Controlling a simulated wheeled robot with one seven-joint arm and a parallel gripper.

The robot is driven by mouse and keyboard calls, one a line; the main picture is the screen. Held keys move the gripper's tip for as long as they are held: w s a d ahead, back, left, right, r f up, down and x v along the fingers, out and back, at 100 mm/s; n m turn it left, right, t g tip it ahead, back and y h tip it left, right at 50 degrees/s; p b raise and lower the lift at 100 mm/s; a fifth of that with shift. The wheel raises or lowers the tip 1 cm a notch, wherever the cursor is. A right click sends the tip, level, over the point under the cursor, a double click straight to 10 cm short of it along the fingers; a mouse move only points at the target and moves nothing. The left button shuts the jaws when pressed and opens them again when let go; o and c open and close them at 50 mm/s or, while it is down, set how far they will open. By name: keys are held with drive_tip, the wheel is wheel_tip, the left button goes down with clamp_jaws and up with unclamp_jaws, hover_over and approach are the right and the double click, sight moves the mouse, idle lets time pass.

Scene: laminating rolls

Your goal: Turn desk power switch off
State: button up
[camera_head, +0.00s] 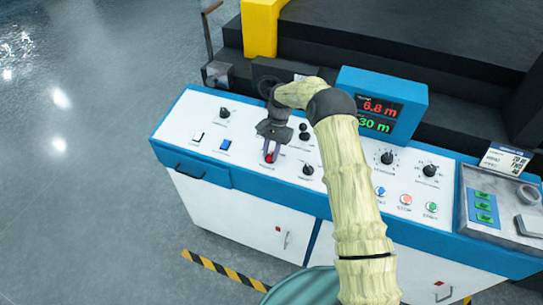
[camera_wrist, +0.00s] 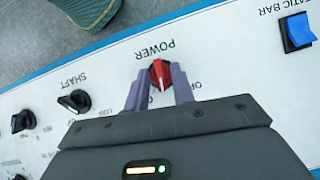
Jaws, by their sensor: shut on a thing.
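The power switch is a red rotary knob (camera_wrist: 160,74) on the white desk panel. In the wrist view the label POWER shows beside it, upside down, with partly hidden position letters near its lower side. My gripper (camera_wrist: 158,86) has its two purple-grey fingers on either side of the knob and is shut on it. In the head view my gripper (camera_head: 270,150) points down at the panel, and the red knob (camera_head: 269,157) shows between the fingertips. The knob's pointer looks close to upright in the wrist view; its exact setting I cannot tell.
A blue rocker switch (camera_wrist: 297,31) marked STATIC BAR and a black SHAFT knob (camera_wrist: 75,101) flank the power knob. A display box (camera_head: 380,105) stands behind the panel. More knobs and coloured buttons (camera_head: 405,200) lie to the right, past my arm.

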drive_tip(key=n+h, duration=0.1)
drive_tip(key=n+h+b, duration=0.1)
drive_tip(key=n, duration=0.1)
drive_tip(key=n+b, duration=0.1)
drive_tip(key=n, duration=0.1)
drive_tip(key=shift+a+f+g+h, duration=0.1)
drive_tip(key=shift+a+g+h, duration=0.2)
drive_tip(key=shift+g+h, duration=0.1)
drive_tip(key=n+h+b, duration=0.1)
drive_tip(key=n+h, duration=0.1)
drive_tip(key=n, duration=0.2)
drive_tip(key=shift+a+n+t, duration=0.1)
drive_tip(key=shift+n+t, duration=0.2)
drive_tip(key=shift+n, duration=0.1)
drive_tip(key=o, duration=0.7)
drive_tip(key=shift+c, duration=0.2)
